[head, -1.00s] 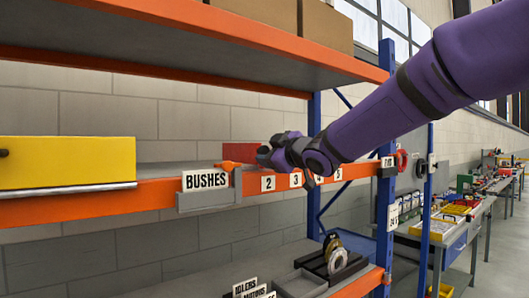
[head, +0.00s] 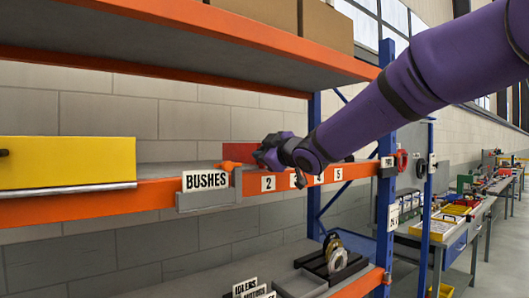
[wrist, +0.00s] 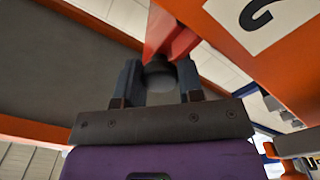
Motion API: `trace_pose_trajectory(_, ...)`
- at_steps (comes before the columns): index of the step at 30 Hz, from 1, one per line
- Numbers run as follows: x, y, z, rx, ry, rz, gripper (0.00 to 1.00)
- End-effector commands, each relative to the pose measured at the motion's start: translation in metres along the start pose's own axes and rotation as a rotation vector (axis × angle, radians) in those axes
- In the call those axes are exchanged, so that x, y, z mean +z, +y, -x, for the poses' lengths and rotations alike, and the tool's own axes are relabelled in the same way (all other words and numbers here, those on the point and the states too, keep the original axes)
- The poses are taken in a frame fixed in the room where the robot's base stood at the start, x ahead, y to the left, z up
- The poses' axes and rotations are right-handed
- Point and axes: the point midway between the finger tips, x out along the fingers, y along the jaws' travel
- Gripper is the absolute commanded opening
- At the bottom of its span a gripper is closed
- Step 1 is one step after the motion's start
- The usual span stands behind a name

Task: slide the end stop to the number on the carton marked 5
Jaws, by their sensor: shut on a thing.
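The end stop appears as a red upright plate (head: 240,152) with an orange-red foot (head: 230,165) on the shelf's front beam, just left of number 2. In the wrist view its red body (wrist: 170,32) ends in a dark round knob (wrist: 158,74). My gripper (head: 268,157) is at the end stop's right side; in the wrist view my gripper (wrist: 158,82) is shut on the knob. The number labels 2 (head: 268,184), 4 (head: 319,177) and 5 (head: 338,174) show on the beam; 3 is partly covered by my gripper. No carton marked 5 is recognisable.
A BUSHES sign (head: 206,181) is on the beam left of the numbers. A yellow drawer front (head: 65,163) stands further left. A blue rack post (head: 386,150) bounds the beam at right. Plain cartons (head: 325,27) sit on the upper shelf. Benches stand beyond.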

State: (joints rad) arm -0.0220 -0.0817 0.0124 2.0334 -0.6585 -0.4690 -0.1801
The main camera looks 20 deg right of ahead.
Motion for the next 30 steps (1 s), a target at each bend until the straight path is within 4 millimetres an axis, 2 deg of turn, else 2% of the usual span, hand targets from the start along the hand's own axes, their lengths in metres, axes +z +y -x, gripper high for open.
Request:
trace_pose_trajectory(5,0.01,0.009,0.0,0.001,-0.002,0.001,0.0)
trace_pose_trajectory(8,0.023,0.022,0.0,0.002,-0.003,0.002,0.0)
trace_pose_trajectory(14,0.065,0.063,0.0,0.004,-0.007,0.002,0.0)
trace_pose_trajectory(24,0.146,0.144,0.001,0.003,-0.007,0.001,0.0)
trace_pose_trajectory(30,0.182,0.179,0.001,0.002,-0.005,0.0,0.0)
